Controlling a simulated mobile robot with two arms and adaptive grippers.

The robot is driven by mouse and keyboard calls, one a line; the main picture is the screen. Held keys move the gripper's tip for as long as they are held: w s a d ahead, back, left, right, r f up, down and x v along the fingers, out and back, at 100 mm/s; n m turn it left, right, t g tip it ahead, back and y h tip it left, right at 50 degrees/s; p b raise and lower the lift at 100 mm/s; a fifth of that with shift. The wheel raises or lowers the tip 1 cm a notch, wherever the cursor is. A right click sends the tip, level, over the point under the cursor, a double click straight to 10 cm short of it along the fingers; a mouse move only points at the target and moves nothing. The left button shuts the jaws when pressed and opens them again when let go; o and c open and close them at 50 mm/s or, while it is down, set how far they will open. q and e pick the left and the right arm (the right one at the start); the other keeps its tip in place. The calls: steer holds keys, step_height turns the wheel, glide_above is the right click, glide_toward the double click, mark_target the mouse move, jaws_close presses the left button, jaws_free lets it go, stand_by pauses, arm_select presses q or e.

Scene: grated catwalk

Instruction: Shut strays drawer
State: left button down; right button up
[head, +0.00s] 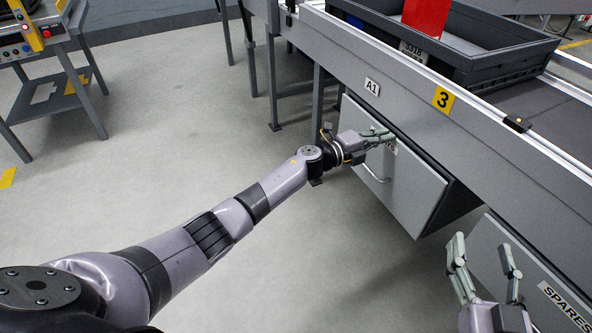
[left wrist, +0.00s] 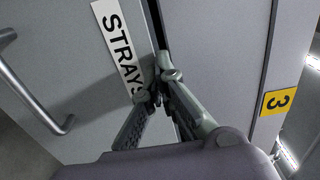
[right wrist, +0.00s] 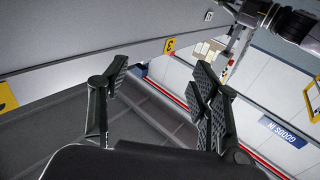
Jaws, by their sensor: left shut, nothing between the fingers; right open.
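The strays drawer (head: 400,192) has a grey front with a bar handle and sits under the conveyor. It stands partly out, with its dark side showing at the right. In the left wrist view its STRAYS label (left wrist: 120,45) and handle (left wrist: 35,92) show. My left gripper (head: 388,136) is shut and empty at the top edge of the drawer front, beside the label; I cannot tell if it touches. It also shows in the left wrist view (left wrist: 165,72). My right gripper (head: 483,250) is open and empty in front of the spares drawer.
The spares drawer (head: 530,275) is to the right of the strays drawer. Above runs the conveyor side (head: 400,95) with a yellow 3 sign (head: 443,100); a dark crate (head: 470,65) sits on top. A control stand (head: 45,80) is far left. The floor between is clear.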

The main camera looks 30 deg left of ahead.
arm_select(q)
steer(key=shift+w+d, duration=0.4)
steer(key=shift+w, duration=0.1)
steer(key=shift+w+r, duration=0.1)
steer(key=shift+r, duration=0.15)
arm_select(e)
step_height(320, 180, up, 2)
steer(key=shift+r+t, duration=0.25)
steer(key=shift+t, duration=0.55)
